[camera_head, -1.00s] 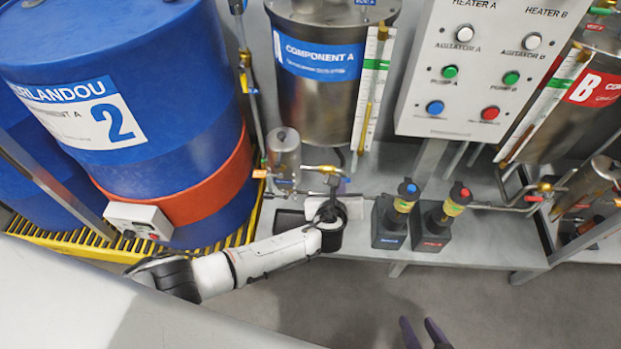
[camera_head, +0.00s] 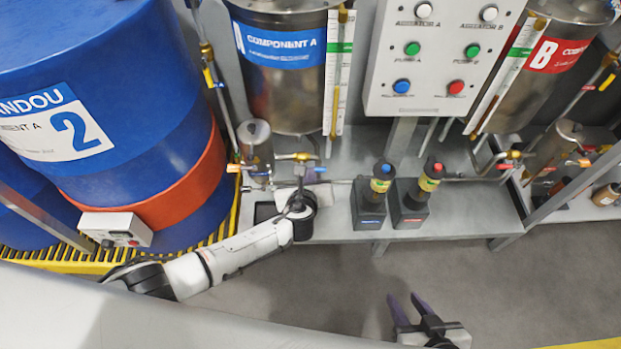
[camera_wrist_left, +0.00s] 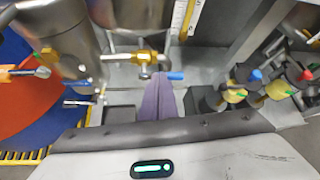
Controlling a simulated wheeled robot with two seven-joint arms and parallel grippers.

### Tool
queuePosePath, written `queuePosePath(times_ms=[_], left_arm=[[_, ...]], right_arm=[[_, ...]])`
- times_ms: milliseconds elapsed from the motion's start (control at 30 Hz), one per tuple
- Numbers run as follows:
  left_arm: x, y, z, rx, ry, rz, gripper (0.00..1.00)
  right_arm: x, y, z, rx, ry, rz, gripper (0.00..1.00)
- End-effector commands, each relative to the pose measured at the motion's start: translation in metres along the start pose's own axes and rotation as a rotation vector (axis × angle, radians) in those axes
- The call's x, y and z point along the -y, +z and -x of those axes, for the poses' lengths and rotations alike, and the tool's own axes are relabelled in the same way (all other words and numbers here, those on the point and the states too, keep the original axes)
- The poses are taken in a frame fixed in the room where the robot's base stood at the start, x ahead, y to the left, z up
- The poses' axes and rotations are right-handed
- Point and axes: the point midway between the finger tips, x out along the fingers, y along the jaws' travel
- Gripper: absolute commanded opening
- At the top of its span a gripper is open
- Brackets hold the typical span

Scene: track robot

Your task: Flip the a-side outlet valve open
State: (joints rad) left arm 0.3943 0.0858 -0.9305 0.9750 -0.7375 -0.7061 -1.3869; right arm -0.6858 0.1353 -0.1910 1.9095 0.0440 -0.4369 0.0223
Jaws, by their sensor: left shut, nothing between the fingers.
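The a-side outlet valve (camera_head: 304,157) is a brass fitting on the pipe below the Component A tank (camera_head: 290,85). In the left wrist view the brass body (camera_wrist_left: 145,57) shows with a blue lever (camera_wrist_left: 175,76) pointing right. My left gripper (camera_head: 300,172) is shut and empty, just in front of the valve. In the left wrist view its purple fingertips (camera_wrist_left: 159,78) lie together, overlapping the lever's left end in the picture; I cannot tell whether they touch it. My right gripper (camera_head: 404,297) is open and empty, low in the head view, away from the bench.
A blue drum (camera_head: 110,110) stands left on a yellow-edged grate. A blue-topped pump (camera_head: 379,185) and a red-topped pump (camera_head: 425,185) stand right of the valve. A control panel (camera_head: 440,60) is above them. An orange-handled valve (camera_wrist_left: 30,70) is at left. The floor in front is clear.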

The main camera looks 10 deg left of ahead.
Motion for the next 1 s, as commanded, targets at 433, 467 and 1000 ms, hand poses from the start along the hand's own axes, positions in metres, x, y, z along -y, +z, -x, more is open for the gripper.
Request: queuePosePath(times_ms=[433,467,1000], left_arm=[[0.012,0.003,0.067,-0.002,-0.005,0.0,0.0],[0.012,0.003,0.072,-0.001,-0.005,-0.001,0.0],[0.018,0.003,0.13,-0.001,-0.002,-0.002,0.0]], right_arm=[[0.004,-0.029,0.032,0.001,-0.001,-0.001,0.35],[0.004,-0.028,0.032,0.001,-0.001,-0.001,0.35],[0.003,-0.029,0.03,-0.001,0.0,0.0,0.35]])
